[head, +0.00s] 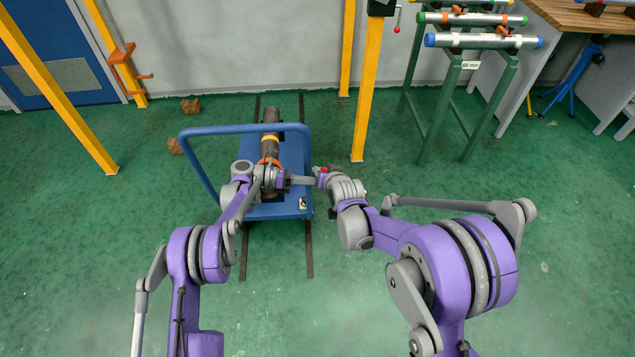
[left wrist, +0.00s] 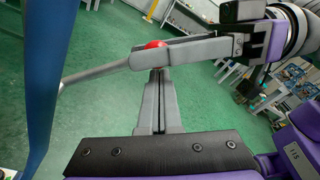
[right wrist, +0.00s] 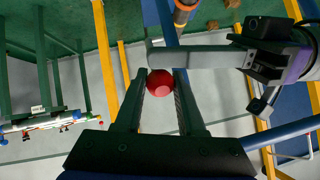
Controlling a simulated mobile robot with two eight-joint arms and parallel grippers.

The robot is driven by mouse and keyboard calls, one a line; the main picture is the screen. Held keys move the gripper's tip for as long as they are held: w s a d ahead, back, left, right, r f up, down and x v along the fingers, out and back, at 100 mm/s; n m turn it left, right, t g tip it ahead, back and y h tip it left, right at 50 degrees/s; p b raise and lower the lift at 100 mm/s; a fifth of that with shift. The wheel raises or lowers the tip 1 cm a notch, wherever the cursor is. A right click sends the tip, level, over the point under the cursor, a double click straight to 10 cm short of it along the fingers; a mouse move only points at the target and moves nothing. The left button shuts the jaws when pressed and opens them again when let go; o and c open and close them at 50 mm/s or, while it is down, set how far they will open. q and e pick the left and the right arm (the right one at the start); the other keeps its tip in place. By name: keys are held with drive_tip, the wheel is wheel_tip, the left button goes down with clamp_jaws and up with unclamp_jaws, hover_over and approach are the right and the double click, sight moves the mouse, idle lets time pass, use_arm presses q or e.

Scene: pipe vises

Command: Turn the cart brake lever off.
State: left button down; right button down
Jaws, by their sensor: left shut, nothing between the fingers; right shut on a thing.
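The brake lever's red knob (head: 322,171) shows at the right side of the blue cart (head: 262,211). My right gripper (right wrist: 160,90) is shut on this knob, which shows between its fingers in the right wrist view (right wrist: 160,83). In the left wrist view the red knob (left wrist: 155,45) sits between the right fingers, and a grey rod (left wrist: 90,74) slants away to the left. My left gripper (left wrist: 159,75) is shut and empty, with its fingertips close to the right gripper's fingers. Whether they touch is unclear. The lever's base is hidden.
A pipe (head: 270,125) with a yellow band lies on the cart, whose blue push handle (head: 195,170) rises at the left. A yellow post (head: 367,90) stands behind to the right. A green pipe rack (head: 440,110) is farther right. Rails (head: 309,250) run under the cart.

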drive_tip(key=shift+s+f, duration=0.1)
idle(0.3)
drive_tip(key=c, duration=0.6)
unclamp_jaws()
drive_tip(key=shift+o, duration=0.4)
drive_tip(key=shift+a, duration=0.15)
